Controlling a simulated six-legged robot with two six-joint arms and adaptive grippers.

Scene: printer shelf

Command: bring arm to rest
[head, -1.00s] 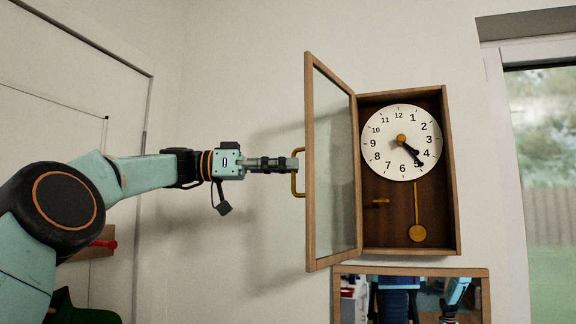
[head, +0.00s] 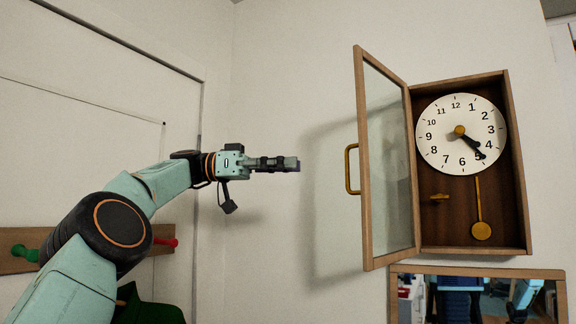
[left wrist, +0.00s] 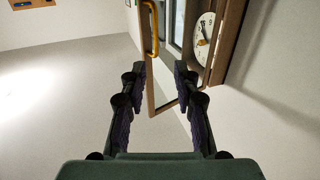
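My left gripper (head: 297,164) is in mid-air left of the wall clock, clear of the brass door handle (head: 351,169). In the left wrist view its two fingers (left wrist: 163,72) stand apart with nothing between them in their grasp. The clock's glass door (head: 390,165) is swung open to the left. The clock case (head: 518,170) is on the wall with a white dial (head: 440,130) and a brass pendulum (head: 480,231). The clock door also shows in the left wrist view (left wrist: 158,90), beyond the fingertips. My right gripper is not in view.
A mirror (head: 474,270) in a wooden frame hangs below the clock. A wooden rail (head: 20,236) with a green peg (head: 24,253) and a red peg (head: 166,242) is behind my left arm. Bare wall lies between the gripper and the door.

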